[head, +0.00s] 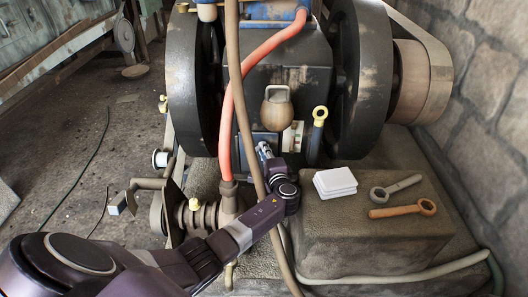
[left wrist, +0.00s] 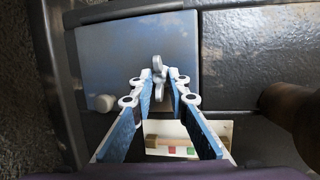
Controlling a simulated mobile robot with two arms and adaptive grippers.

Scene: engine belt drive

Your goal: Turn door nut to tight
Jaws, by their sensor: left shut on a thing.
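The door nut (left wrist: 158,66) is a small grey wing nut on the blue-grey door (left wrist: 110,52) of the engine, in the left wrist view. My left gripper (left wrist: 156,78) reaches up to it with a blue-lined finger on each side and is shut on it. In the head view my left gripper (head: 264,152) is at the front of the engine, against the door (head: 267,137). There the nut is too small and covered to make out. My right gripper is in neither view.
A coloured label (head: 292,137) is beside the door. A wooden-looking hanging weight (head: 277,114) is above, and an orange hose (head: 228,120) runs to the left. A stone block (head: 350,235) at right bears a white box (head: 335,182) and two wrenches (head: 402,210).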

